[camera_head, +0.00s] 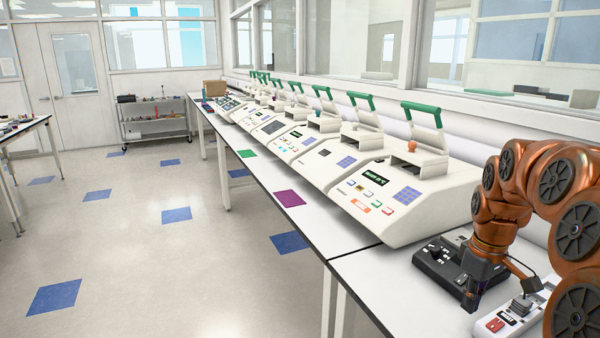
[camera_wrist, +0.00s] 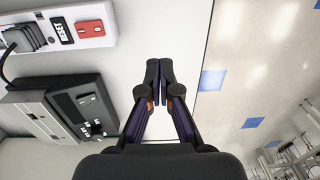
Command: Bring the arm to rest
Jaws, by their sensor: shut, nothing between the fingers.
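My gripper (camera_head: 472,299) hangs at the end of my copper-coloured arm, at the lower right of the head view, over the near end of the white bench. In the wrist view my gripper (camera_wrist: 158,65) has its two dark fingers together at the tips, with nothing between them. It is above bare bench top close to the bench edge. In the head view it is between a black control box (camera_head: 440,262) and a white power strip (camera_head: 500,322) with a red switch. I cannot tell its exact height above the bench.
A row of thermal cyclers (camera_head: 405,190) with raised green-handled lids runs along the bench (camera_head: 345,265). The power strip (camera_wrist: 85,28) and black box (camera_wrist: 85,110) lie left of the fingers in the wrist view. Open floor (camera_head: 150,260) lies left. A cart (camera_head: 155,122) stands far back.

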